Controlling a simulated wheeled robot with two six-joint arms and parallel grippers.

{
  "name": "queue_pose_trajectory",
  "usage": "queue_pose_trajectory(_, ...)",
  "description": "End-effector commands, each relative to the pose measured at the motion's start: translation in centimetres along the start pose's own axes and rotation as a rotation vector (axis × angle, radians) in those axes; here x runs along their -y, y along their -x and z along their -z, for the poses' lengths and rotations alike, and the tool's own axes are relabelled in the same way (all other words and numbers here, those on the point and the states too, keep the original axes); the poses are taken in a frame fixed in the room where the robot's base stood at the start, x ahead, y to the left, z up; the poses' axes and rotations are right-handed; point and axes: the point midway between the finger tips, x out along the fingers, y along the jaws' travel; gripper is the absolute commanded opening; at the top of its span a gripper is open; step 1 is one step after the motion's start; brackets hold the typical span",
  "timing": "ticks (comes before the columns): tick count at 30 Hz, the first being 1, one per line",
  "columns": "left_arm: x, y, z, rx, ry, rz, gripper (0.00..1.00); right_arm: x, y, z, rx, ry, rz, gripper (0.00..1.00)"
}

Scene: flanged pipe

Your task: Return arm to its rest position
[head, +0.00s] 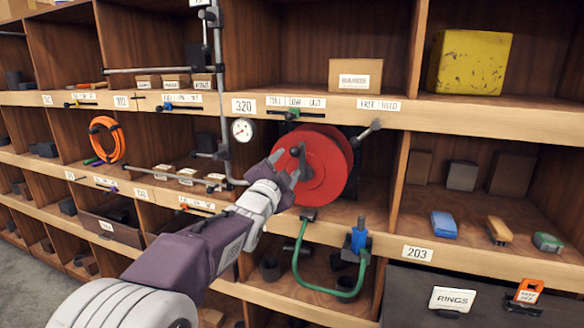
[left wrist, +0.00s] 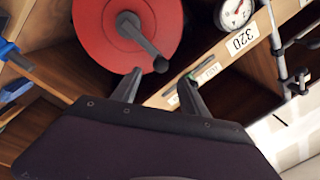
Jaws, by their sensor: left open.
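My left arm reaches in from the lower left of the head view. Its gripper (head: 285,168) is in front of the left part of a red round flange or wheel (head: 325,172). In the left wrist view the two fingers (left wrist: 158,88) are apart with nothing between them. The red disc (left wrist: 95,30) is beyond them, with a dark handle (left wrist: 143,38) sticking out from its hub, its round knob near the left fingertip. I cannot tell whether they touch. My right gripper is in neither view.
Wooden shelves fill the view. A gauge (head: 242,130) and grey pipe stand left of the disc. A green hose (head: 325,290) and blue-handled valve (head: 359,238) are below. A yellow block (head: 470,62) is upper right. A blue block (head: 444,225) lies on the right shelf.

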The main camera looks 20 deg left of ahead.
Motion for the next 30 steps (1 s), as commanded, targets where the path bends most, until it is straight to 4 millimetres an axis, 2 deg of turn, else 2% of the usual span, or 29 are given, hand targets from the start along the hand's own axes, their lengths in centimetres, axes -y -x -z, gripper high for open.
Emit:
queue_pose_trajectory(4, 0.1, -0.1, 0.5, -0.005, 0.001, -0.003, 0.52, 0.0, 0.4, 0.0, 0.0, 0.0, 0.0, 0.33)
queue_pose_trajectory(6, -0.2, -0.1, 2.6, -0.024, 0.006, -0.037, 0.52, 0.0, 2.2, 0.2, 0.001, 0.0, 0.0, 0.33)
queue_pose_trajectory(8, -3.9, 0.9, 1.5, 0.029, 0.035, -0.13, 0.52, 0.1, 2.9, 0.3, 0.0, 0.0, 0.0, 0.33)
queue_pose_trajectory(10, -8.8, 2.9, -1.3, 0.148, 0.109, -0.266, 0.52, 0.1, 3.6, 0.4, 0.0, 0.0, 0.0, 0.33)
queue_pose_trajectory(12, -14.0, 6.2, -4.5, 0.304, 0.207, -0.407, 0.52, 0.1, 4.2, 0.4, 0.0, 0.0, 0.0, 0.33)
queue_pose_trajectory(14, -17.8, 9.7, -7.0, 0.449, 0.292, -0.511, 0.52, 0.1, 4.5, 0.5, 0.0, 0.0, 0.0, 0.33)
queue_pose_trajectory(15, -20.1, 12.4, -8.6, 0.552, 0.348, -0.574, 0.52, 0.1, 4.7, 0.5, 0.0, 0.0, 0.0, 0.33)
queue_pose_trajectory(17, -23.0, 16.7, -10.7, 0.712, 0.429, -0.653, 0.52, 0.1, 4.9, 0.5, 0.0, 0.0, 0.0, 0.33)
queue_pose_trajectory(18, -24.6, 19.6, -11.8, 0.82, 0.479, -0.696, 0.52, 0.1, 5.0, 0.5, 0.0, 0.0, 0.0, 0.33)
queue_pose_trajectory(21, -27.4, 26.4, -14.0, 1.071, 0.587, -0.762, 0.52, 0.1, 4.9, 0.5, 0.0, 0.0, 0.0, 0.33)
queue_pose_trajectory(24, -28.7, 31.3, -14.9, 1.27, 0.667, -0.783, 0.52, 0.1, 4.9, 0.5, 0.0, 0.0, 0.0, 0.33)
queue_pose_trajectory(27, -28.9, 33.9, -15.0, 1.407, 0.733, -0.768, 0.52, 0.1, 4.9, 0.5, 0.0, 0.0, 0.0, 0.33)
queue_pose_trajectory(30, -28.9, 34.2, -15.0, 1.44, 0.76, -0.748, 0.52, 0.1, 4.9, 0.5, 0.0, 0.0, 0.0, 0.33)
